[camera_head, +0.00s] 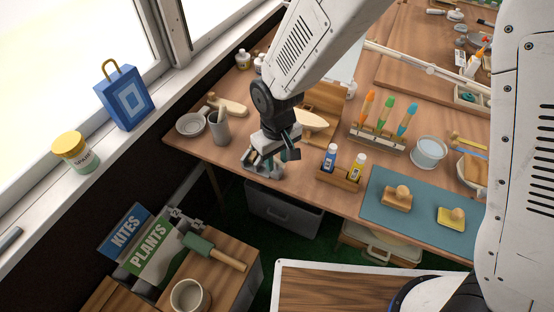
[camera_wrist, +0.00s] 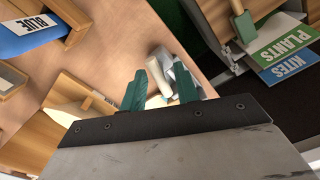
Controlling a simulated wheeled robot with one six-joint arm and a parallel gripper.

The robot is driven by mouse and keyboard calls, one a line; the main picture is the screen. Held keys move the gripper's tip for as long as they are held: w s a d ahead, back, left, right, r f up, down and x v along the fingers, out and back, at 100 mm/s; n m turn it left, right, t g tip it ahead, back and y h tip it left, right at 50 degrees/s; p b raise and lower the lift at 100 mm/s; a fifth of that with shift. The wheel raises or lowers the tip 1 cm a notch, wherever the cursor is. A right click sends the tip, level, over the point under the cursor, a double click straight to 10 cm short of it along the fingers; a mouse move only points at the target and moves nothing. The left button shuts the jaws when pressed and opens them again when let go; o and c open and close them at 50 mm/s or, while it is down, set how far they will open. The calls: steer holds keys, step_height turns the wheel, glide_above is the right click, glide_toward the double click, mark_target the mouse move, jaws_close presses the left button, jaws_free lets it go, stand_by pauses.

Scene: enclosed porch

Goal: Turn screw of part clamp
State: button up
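The part clamp (camera_head: 263,168) is a grey piece at the front edge of the wooden workbench, partly hidden by my gripper in the head view. In the wrist view a grey metal body (camera_wrist: 182,72) and a cream cylinder (camera_wrist: 160,72) show just beyond the fingers; I cannot tell which part is the screw. My gripper (camera_head: 276,153) is over the clamp, pointing down. In the wrist view its two teal fingers (camera_wrist: 160,92) stand apart, with the cream cylinder seen in the gap. Contact with the clamp cannot be told.
A wooden rack with blue and yellow bottles (camera_head: 340,178) stands close right of my gripper. A grey bin (camera_head: 283,213) is below the bench edge. A teal mat (camera_head: 420,218) lies farther right.

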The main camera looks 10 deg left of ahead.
steer(key=shift+f, duration=0.6)
steer(key=shift+c, duration=0.3)
jaws_close()
stand_by(0.5)
steer(key=shift+o, duration=0.3)
jaws_free()
